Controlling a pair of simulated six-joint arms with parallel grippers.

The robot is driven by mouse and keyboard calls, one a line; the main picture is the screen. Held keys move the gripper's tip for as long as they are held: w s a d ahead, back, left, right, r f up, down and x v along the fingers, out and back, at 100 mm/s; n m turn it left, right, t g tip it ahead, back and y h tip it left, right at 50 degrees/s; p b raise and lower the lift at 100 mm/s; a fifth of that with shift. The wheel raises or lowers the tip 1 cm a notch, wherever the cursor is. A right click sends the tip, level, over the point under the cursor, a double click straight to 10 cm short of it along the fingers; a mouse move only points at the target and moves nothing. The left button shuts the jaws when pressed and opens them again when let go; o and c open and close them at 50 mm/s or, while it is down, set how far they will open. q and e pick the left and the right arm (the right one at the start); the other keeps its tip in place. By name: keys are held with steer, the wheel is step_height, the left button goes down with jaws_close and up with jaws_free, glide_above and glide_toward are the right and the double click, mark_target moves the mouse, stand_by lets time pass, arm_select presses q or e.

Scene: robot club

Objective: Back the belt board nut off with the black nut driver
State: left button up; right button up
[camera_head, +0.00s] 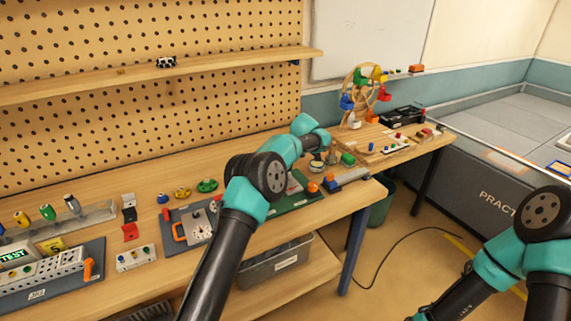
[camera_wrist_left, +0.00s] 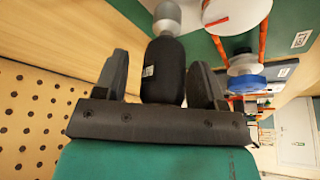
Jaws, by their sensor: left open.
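The black nut driver (camera_wrist_left: 165,72) stands between the fingers of my left gripper (camera_wrist_left: 160,74) in the left wrist view. The fingers are open on either side of its handle, with a gap visible on each side. A pale, rounded metal part sits at the handle's far end. The green belt board (camera_head: 300,199) is on the bench in the head view, partly hidden behind my left arm. Its nut cannot be made out. My left gripper is hidden or too small to tell in the head view.
A grey tool rack (camera_head: 88,218) with several coloured handles stands at the left. A grey board with an orange handle (camera_head: 179,232) lies beside the belt board. A toy wheel (camera_head: 362,95) stands at the bench's far end. A shelf (camera_head: 170,77) runs along the pegboard.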

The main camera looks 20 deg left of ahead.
arm_select(q)
steer(key=m+t, duration=0.1)
steer(key=m, duration=0.1)
steer(key=m+t, duration=0.1)
steer(key=m, duration=0.2)
steer(key=shift+s+m+h, duration=0.1)
steer(key=shift+m+h, duration=0.2)
steer(key=m+t+h, duration=0.1)
steer(key=m, duration=0.5)
steer(key=shift+t+h, duration=0.4)
steer(key=shift+c, duration=0.3)
